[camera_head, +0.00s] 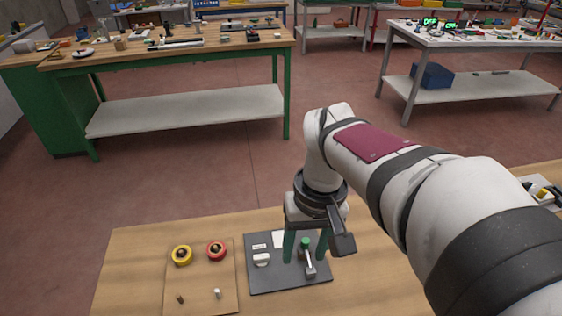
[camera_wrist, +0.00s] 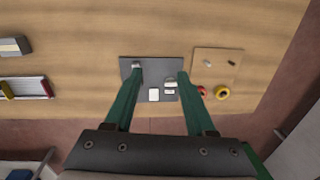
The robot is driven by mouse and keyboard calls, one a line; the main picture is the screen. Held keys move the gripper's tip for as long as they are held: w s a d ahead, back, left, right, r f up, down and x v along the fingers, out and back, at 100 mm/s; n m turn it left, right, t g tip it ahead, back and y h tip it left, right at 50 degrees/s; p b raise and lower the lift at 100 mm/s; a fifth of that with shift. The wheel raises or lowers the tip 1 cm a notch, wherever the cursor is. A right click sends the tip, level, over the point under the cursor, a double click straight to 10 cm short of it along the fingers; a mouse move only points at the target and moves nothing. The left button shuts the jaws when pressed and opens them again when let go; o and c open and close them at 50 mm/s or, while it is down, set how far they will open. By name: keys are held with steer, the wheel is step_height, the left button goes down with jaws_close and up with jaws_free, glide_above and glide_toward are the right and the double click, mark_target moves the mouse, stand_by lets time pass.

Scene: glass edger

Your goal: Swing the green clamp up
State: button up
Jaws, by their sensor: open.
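The green clamp shows in the head view as a green knob (camera_head: 305,243) with a grey metal lever (camera_head: 309,268) running toward the front of a dark plate (camera_head: 262,283). My gripper (camera_head: 304,259) points down over this plate with its two green fingers apart and nothing held. In the head view the knob appears between the fingers; I cannot tell the height gap. In the wrist view my open gripper (camera_wrist: 160,75) spans the dark plate (camera_wrist: 160,64). A small grey metal piece shows at the left fingertip there; most of the clamp is hidden.
A white block (camera_head: 261,259) and labels sit on the plate's left part. A wooden board (camera_head: 200,294) beside it carries a yellow ring (camera_head: 181,255), a red ring (camera_head: 216,250) and small pegs. Bare tabletop (camera_head: 135,268) lies left of the board.

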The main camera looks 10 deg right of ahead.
mark_target(306, 240)
steer(key=w+d+f+n+h, duration=0.1)
steer(key=w+d+f+n, duration=0.15)
steer(key=w, duration=0.45)
steer(key=w+d+f+n, duration=0.2)
steer(key=w+d+n, duration=0.1)
steer(key=w, duration=0.4)
steer(key=f, duration=1.5)
steer(key=shift+w+a, duration=0.15)
steer(key=shift+a, duration=0.05)
steer(key=shift+m, duration=0.25)
jaws_close()
steer(key=shift+r, duration=0.1)
